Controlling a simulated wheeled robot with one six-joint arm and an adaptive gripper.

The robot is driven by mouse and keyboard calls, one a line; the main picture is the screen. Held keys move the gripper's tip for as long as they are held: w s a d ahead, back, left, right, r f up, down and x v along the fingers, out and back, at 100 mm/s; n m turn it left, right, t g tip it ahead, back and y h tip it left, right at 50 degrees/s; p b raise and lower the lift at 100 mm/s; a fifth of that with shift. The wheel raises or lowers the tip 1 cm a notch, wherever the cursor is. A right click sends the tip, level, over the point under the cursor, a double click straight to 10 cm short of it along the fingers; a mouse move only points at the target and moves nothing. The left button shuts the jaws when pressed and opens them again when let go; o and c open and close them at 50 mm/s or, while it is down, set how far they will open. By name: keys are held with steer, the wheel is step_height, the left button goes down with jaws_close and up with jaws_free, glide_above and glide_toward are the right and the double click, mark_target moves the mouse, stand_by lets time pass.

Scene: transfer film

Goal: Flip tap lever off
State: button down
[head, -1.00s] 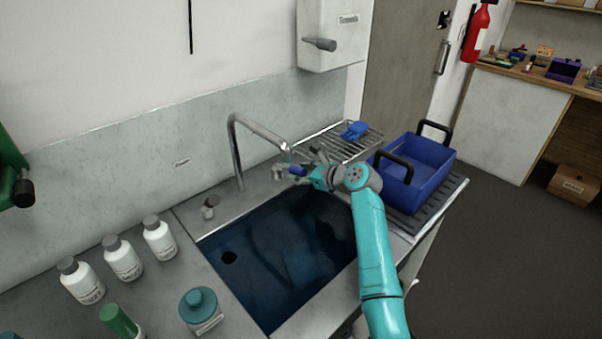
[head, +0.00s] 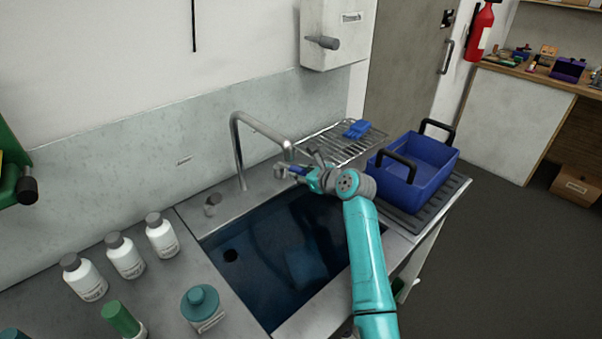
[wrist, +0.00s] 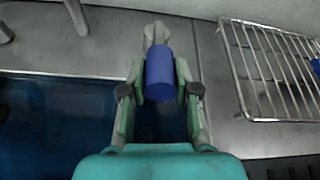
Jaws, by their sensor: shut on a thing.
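The tap lever is a grey post with a blue cylindrical grip (wrist: 160,73), at the right back of the sink. In the head view a small bit of blue (head: 299,169) shows at my fingertips. My gripper (wrist: 159,84) is shut on the blue grip, with one finger on each side of it. In the head view my gripper (head: 297,172) reaches in from the right, just beyond the spout's end. The curved metal tap spout (head: 236,140) arches over the sink's back edge. The lever's base is mostly hidden by my gripper.
The sink (head: 265,245) holds dark blue water. A wire rack (head: 335,150) with a blue item stands behind my gripper. A blue crate (head: 425,175) with black handles is on the right. White bottles (head: 125,258) and a teal-capped jar (head: 202,308) stand on the left.

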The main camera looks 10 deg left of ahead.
steer(key=c, duration=0.8)
jaws_free()
steer(key=shift+c, duration=0.2)
steer(key=v, duration=1.2)
